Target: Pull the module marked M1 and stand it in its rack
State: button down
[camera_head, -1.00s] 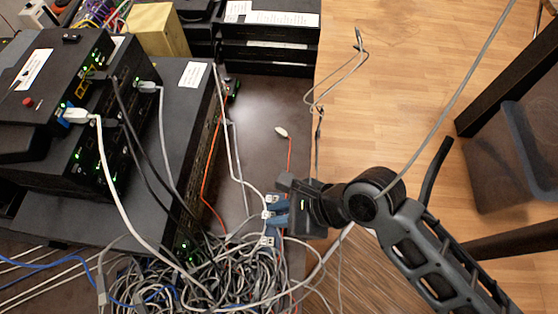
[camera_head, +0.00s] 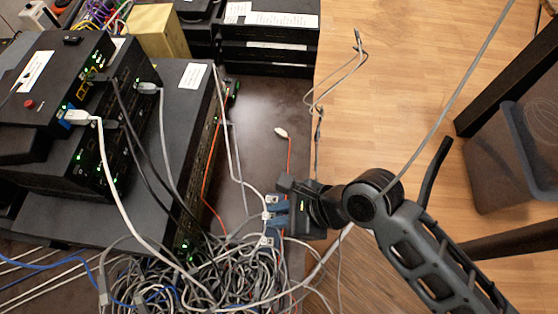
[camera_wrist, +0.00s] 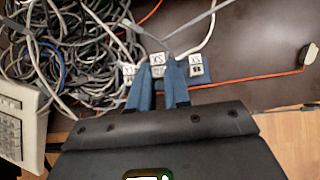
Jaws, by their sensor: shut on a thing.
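Three small white-faced modules sit in a row at my gripper's tips in the wrist view: a left one (camera_wrist: 130,76), a middle one (camera_wrist: 158,60) and a right one (camera_wrist: 196,66). Their dark marks are too small to read surely, so I cannot tell which is M1. My gripper (camera_wrist: 158,82) has blue fingers, shut on the middle module, with the other two just outside them. In the head view my gripper (camera_head: 270,215) is at the right side of the dark table, beside the cable heap. A blue part (camera_wrist: 206,80), possibly the rack, shows by the right module.
A tangled heap of grey cables (camera_head: 240,285) lies close beside the modules. Black network units (camera_head: 165,130) with plugged cables stand on the left. An orange cable with a pale plug (camera_head: 281,132) lies on the dark table. The table has bare room (camera_head: 265,105) behind my gripper.

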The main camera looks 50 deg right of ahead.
jog(key=shift+f+b, duration=0.45)
jog(key=shift+f, duration=1.15)
dwell(1.5)
jog(key=c, duration=1)
grip_release()
jog(key=v, duration=0.7)
jog(key=shift+s+r, duration=0.2)
jog(key=shift+r, duration=0.1)
jog(key=shift+d, duration=0.1)
